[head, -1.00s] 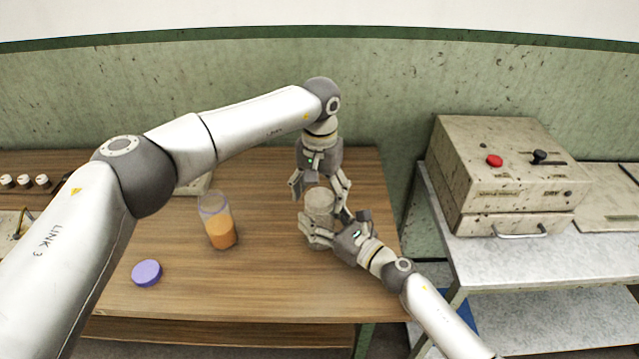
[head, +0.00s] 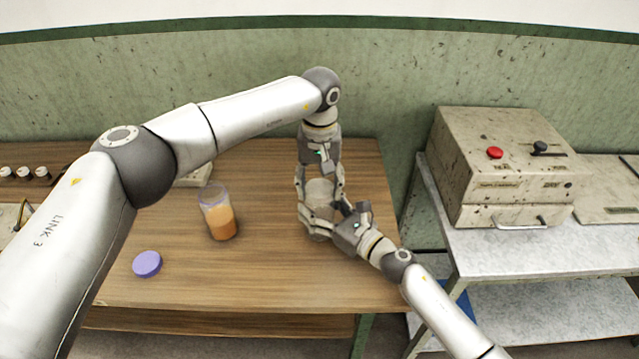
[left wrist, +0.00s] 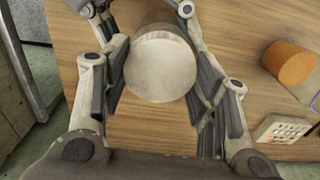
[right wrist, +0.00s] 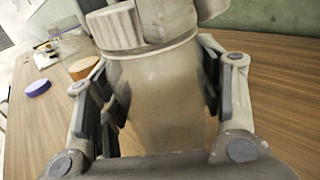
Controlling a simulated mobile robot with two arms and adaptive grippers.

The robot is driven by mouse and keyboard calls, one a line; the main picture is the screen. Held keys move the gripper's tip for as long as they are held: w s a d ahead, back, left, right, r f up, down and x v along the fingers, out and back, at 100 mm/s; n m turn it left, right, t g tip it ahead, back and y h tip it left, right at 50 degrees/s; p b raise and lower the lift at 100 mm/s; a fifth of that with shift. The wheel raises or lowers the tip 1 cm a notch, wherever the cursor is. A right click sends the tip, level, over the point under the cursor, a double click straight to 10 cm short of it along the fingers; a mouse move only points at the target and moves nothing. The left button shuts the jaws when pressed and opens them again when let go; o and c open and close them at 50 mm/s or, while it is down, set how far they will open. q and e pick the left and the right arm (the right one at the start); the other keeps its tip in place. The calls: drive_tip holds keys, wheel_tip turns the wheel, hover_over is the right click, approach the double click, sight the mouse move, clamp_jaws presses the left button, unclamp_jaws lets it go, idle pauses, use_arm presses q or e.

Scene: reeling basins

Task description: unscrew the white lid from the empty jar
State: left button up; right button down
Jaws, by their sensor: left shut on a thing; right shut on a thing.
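The empty jar (head: 319,232) stands upright on the wooden table, with the pale white lid (head: 321,190) on top. My left gripper (head: 321,196) points down from above and is shut on the lid. In the left wrist view the lid's round top (left wrist: 160,68) sits between the fingers. My right gripper (head: 322,220) comes in from the lower right and is shut on the jar's body. In the right wrist view the greyish, clear jar body (right wrist: 155,95) fills the space between its fingers. Fingers hide parts of the jar and lid.
A jar with orange contents (head: 218,213) stands open to the left, and a purple lid (head: 147,264) lies near the front. A metal box with a red button (head: 500,175) stands on a separate bench at right. The front middle of the table is clear.

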use_arm(q)
drive_tip(key=n, duration=2.1)
drive_tip(key=shift+n, duration=0.3)
drive_tip(key=n, duration=0.6)
drive_tip(key=shift+r+n, duration=0.1)
drive_tip(key=shift+n, duration=0.2)
drive_tip(key=n, duration=2.1)
drive_tip(key=shift+n, duration=0.3)
drive_tip(key=shift+r, duration=0.15)
drive_tip(key=shift+r, duration=1)
